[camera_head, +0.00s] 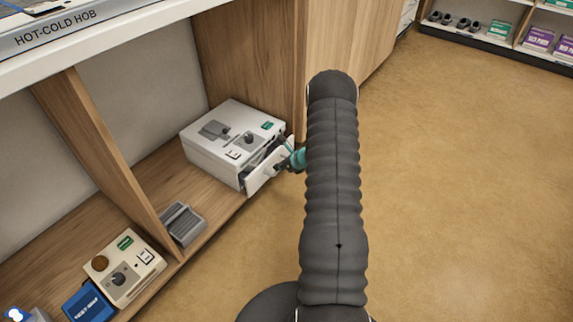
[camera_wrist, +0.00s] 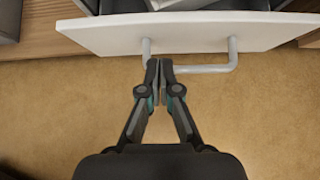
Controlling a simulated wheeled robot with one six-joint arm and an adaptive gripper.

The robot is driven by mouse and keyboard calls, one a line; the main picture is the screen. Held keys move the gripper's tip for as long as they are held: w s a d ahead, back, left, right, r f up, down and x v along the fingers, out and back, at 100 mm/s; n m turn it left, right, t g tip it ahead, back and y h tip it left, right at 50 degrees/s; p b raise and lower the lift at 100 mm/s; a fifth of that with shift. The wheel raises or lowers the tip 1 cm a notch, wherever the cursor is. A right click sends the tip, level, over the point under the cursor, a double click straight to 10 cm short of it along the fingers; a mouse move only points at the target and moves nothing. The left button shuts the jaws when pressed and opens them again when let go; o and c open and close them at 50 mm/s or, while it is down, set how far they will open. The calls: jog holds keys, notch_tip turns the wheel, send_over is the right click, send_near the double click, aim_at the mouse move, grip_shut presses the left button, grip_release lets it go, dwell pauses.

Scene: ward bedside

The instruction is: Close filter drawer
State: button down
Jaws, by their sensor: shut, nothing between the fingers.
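A white box-shaped device (camera_head: 222,138) with a dial and a green label stands on the low wooden shelf in the head view. Its filter drawer (camera_head: 264,171) sticks out at the front. In the wrist view the drawer's white front (camera_wrist: 200,34) spans the top, with a grey bar handle (camera_wrist: 210,68) on it. My gripper (camera_wrist: 166,66) is shut and empty, its fingertips at the handle, near its left post; I cannot tell whether they touch it. In the head view my arm hides most of the gripper, and only a teal part shows beside the drawer.
A grey ribbed item (camera_head: 183,224), a cream device with a dial (camera_head: 124,270) and a blue box (camera_head: 87,302) stand to the left. A wooden panel (camera_head: 250,55) rises behind the white device. The floor (camera_head: 455,190) to the right is clear.

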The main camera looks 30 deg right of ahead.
aim_at(264, 161)
jog(key=shift+w+a+r, duration=0.1)
jog(key=shift+w+a, duration=0.3)
jog(key=shift+w, duration=0.5)
jog(key=shift+w+a, duration=0.35)
jog(key=shift+w, duration=0.5)
jog(key=shift+w, duration=0.1)
jog(key=shift+w+a, duration=0.2)
jog(key=shift+w, duration=0.1)
jog(key=shift+w+a+b, duration=0.35)
jog(key=shift+w+b, duration=0.2)
jog(key=shift+w, duration=0.3)
jog(key=shift+s+d, duration=0.1)
